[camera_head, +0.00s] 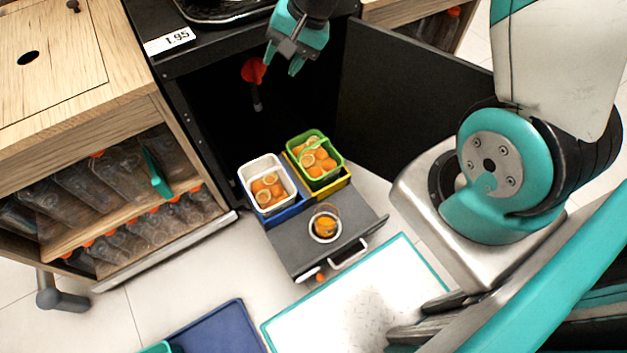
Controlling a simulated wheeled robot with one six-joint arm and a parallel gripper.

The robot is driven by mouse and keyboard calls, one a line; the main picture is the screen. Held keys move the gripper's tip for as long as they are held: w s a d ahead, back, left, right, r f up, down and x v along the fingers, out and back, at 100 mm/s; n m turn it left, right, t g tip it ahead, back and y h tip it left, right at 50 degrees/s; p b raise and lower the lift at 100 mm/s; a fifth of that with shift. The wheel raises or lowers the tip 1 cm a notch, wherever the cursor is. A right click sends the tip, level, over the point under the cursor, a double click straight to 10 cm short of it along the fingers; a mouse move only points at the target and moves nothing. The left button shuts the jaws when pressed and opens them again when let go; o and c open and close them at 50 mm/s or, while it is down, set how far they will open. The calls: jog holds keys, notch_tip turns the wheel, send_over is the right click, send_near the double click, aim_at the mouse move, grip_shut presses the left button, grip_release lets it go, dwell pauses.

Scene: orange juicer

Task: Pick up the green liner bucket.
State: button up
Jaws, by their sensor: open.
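The green liner bucket (330,145) holds orange halves and sits inside a yellow holder (333,188) on the right of the pulled-out drawer unit. A thin green handle crosses over its top. My gripper (282,68) is above and behind the bucket, near the black cabinet's upper edge. Its teal fingers are apart and empty, and they do not touch the bucket. The lower part of the bucket is hidden in the yellow holder.
A white bucket (249,172) of orange halves stands left of the green one in a blue holder (289,213). A small cup (325,226) sits on the grey drawer (300,256). An open black door (400,105) stands right of the buckets. Bottle shelves (110,185) are at left.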

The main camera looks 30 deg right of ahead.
jog(key=w+d+f+m+b, duration=0.2)
jog(key=d+f+b, duration=0.1)
jog(key=f, duration=0.6)
jog(key=w+d+f+m+b, duration=0.1)
jog(key=d+f+m+b, duration=0.15)
jog(key=f, duration=0.65)
jog(key=m+t+h+b, duration=0.1)
jog(key=m+t+b, duration=0.1)
jog(key=m+b, duration=0.45)
send_over(315, 144)
jog(key=s+d+b, duration=0.1)
jog(key=s+d, duration=0.1)
notch_tip(315, 144, down, 17)
jog(key=n, duration=0.1)
jog(key=b+x, duration=0.1)
jog(key=x, duration=0.1)
jog(key=shift+w+f, duration=0.1)
jog(key=shift+f, duration=0.3)
jog(key=b+x, duration=0.3)
jog(key=x, duration=0.2)
jog(key=shift+a+f+b, duration=0.1)
jog(key=shift+a+b, duration=0.2)
jog(key=shift+b, duration=0.05)
grip_shut()
